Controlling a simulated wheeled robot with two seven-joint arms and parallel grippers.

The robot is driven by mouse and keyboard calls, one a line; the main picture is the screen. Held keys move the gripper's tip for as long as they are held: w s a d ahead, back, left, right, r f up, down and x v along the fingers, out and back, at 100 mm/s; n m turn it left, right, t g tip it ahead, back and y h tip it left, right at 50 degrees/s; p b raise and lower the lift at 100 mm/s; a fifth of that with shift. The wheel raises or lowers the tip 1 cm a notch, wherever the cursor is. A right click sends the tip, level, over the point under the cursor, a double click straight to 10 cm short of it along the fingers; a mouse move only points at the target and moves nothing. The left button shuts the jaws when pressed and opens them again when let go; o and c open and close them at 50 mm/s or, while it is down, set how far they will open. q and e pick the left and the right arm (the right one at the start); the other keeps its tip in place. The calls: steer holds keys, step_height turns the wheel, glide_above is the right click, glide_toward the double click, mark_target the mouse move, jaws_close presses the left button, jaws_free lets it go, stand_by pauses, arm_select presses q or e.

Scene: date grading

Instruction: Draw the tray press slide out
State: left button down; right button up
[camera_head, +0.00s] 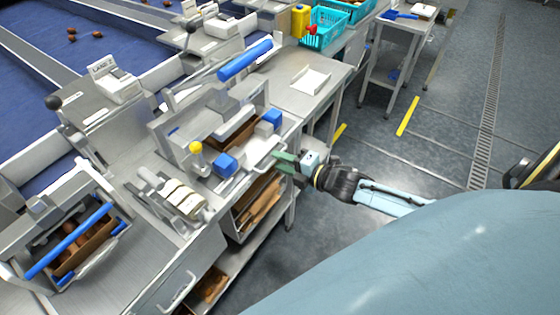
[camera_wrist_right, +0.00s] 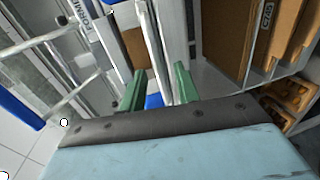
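The tray press (camera_head: 240,108) stands on the metal bench at the centre of the head view, with a long blue lever, a yellow knob and blue blocks. A pale loop handle (camera_head: 263,163) juts from its front right side. My right gripper (camera_head: 280,160) has green fingers and is at the outer end of this handle. In the right wrist view, the green fingertips (camera_wrist_right: 160,88) are apart, with pale metal bars and a blue patch visible between and beyond them. I cannot tell whether the fingers touch the handle. My left gripper is not in view.
Cardboard sheets (camera_head: 258,205) stand in a shelf below the bench and show in the right wrist view (camera_wrist_right: 270,35). A second press with a blue bar (camera_head: 70,240) stands at left. A white tray (camera_head: 310,81) lies behind the press.

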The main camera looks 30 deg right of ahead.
steer(key=shift+w+a+f, duration=0.1)
steer(key=shift+w+a, duration=0.1)
steer(key=shift+w, duration=0.3)
jaws_close()
